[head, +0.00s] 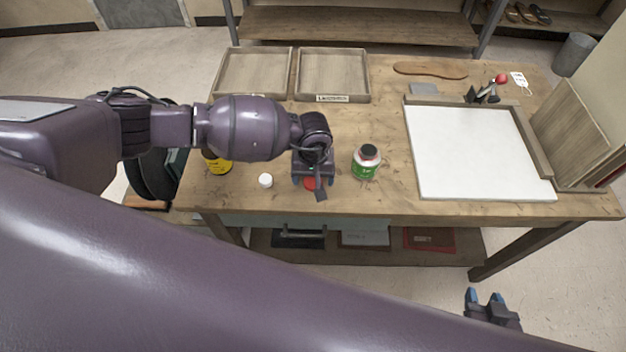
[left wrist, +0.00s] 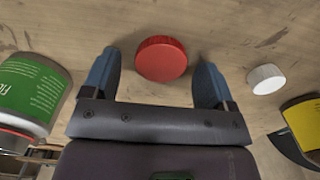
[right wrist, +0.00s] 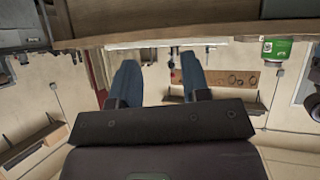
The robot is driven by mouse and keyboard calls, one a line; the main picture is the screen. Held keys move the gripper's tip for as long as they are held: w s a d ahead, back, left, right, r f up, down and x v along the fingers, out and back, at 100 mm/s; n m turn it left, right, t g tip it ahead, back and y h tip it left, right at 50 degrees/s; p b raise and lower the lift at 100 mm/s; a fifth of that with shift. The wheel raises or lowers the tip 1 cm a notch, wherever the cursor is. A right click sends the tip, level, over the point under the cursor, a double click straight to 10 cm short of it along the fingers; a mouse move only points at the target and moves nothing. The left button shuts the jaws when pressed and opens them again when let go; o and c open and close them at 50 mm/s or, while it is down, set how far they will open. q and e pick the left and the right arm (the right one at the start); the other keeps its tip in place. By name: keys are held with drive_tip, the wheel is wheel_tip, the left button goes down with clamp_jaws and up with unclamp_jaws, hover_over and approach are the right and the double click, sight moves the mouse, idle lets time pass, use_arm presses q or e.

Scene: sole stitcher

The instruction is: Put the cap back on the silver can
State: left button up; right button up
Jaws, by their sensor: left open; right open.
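A flat round red cap (head: 311,184) lies on the wooden table. My left gripper (head: 313,178) is open over it, pointing down. In the left wrist view the red cap (left wrist: 161,59) sits between the two fingertips, with gaps on both sides. A can with silvery shoulders, a green label and a dark top (head: 366,161) stands upright to the right of the gripper; its label also shows in the left wrist view (left wrist: 30,84). My right gripper (head: 486,298) is open and empty, in front of the table's front edge.
A small white cap (head: 265,181) lies left of the red cap. A yellow container (head: 218,166) stands further left, partly behind my arm. Two wooden trays (head: 333,51) are at the back. A white board (head: 475,190) covers the right. Bare table lies between the can and the board.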

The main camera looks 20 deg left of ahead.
sight(313, 179)
drive_tip(key=shift+w+r, duration=0.1)
use_arm(q)
drive_tip(key=shift+c, duration=0.6)
drive_tip(key=c, duration=0.9)
drive_tip(key=shift+o, duration=0.2)
drive_tip(key=shift+r, duration=0.55)
wheel_tip(313, 179, up, 19)
drive_tip(key=b, duration=0.1)
use_arm(e)
drive_tip(key=shift+s+f, duration=0.3)
drive_tip(key=shift+f, duration=0.35)
